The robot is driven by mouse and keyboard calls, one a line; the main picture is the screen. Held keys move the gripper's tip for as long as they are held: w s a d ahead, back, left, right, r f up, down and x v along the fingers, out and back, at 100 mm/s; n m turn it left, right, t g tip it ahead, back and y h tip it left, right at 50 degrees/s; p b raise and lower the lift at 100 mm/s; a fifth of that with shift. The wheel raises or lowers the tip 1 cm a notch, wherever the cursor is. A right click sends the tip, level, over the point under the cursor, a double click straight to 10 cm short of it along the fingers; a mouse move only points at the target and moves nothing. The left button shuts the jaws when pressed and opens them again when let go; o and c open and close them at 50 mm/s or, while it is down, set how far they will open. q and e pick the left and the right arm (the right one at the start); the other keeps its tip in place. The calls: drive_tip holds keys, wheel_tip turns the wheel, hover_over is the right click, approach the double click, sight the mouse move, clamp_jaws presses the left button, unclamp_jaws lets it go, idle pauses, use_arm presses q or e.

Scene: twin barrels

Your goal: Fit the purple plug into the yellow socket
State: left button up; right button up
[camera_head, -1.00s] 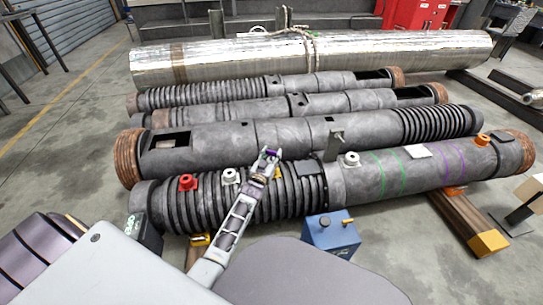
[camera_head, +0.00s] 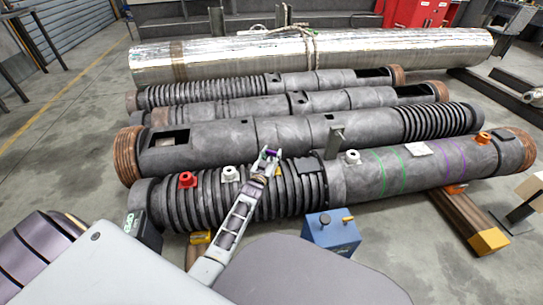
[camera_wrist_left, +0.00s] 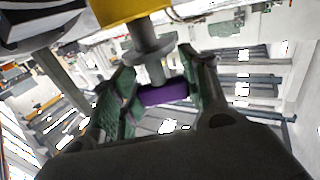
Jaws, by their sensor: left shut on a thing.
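My left gripper (camera_head: 268,157) is shut on the purple plug (camera_wrist_left: 165,94), above the ribbed part of the front barrel. In the wrist view the plug's purple body lies between the fingertips, with a grey flange and a grey shaft beyond it. The shaft reaches the edge of the yellow socket (camera_wrist_left: 130,10) at the top of that view. I cannot tell whether the shaft is inside the socket or only in front of it. My right gripper is not in view.
The front barrel (camera_head: 360,185) also carries a red socket (camera_head: 187,180), a white socket (camera_head: 230,174), another pale socket (camera_head: 352,157) and an orange one (camera_head: 483,138). A blue box (camera_head: 331,232) stands in front of it. More dark barrels lie behind.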

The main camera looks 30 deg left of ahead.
use_arm(q)
drive_tip(key=shift+f+b, duration=0.4)
drive_tip(key=shift+f, duration=0.25)
drive_tip(key=o, duration=1.1)
drive_tip(key=shift+o, duration=0.2)
drive_tip(key=shift+s+f, duration=0.1)
drive_tip(key=shift+s, duration=0.05)
drive_tip(key=s+d, duration=0.1)
drive_tip(key=s, duration=1)
drive_tip(key=shift+s+d, duration=0.25)
drive_tip(key=shift+s, duration=0.05)
idle(0.8)
